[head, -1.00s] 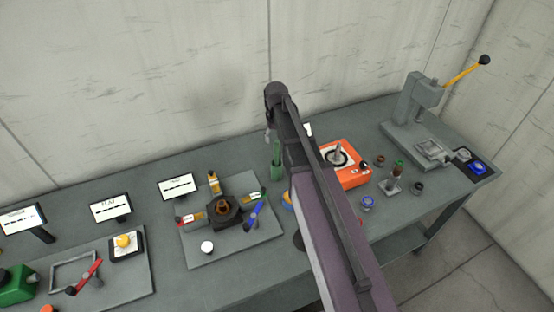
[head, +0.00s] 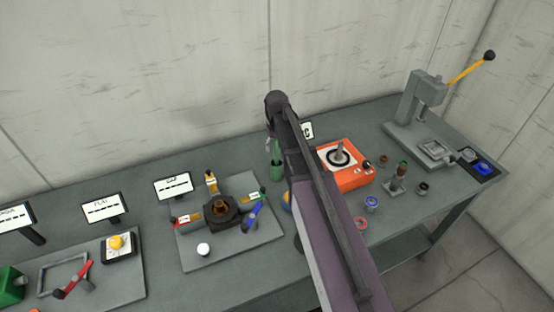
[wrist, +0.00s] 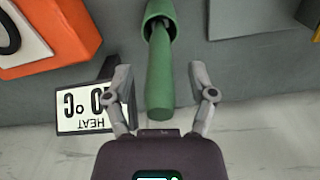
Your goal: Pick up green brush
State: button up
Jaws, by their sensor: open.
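The green brush (wrist: 159,80) shows in the wrist view as a smooth green handle rising out of a green cup-like holder (wrist: 172,27). Its lower end is hidden inside the holder. My gripper (wrist: 160,73) is open, with one finger on each side of the handle. Gaps show between the handle and both fingers, so it is not gripped. In the head view the green holder (head: 277,171) stands on the bench left of my arm, and my arm hides much of the area around it.
An orange heater box (head: 350,177) stands right of my arm, with a HEAT display (wrist: 92,108) close by my left finger in the wrist view. A grey plate with a clamp fixture (head: 222,208) lies to the left. The wall is close behind.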

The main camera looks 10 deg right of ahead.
jog(key=shift+c, duration=0.2)
grip_shut()
dwell(0.3)
jog(key=shift+r, duration=0.15)
notch_tip(320, 180, up, 10)
jog(key=p, duration=1)
dwell(0.7)
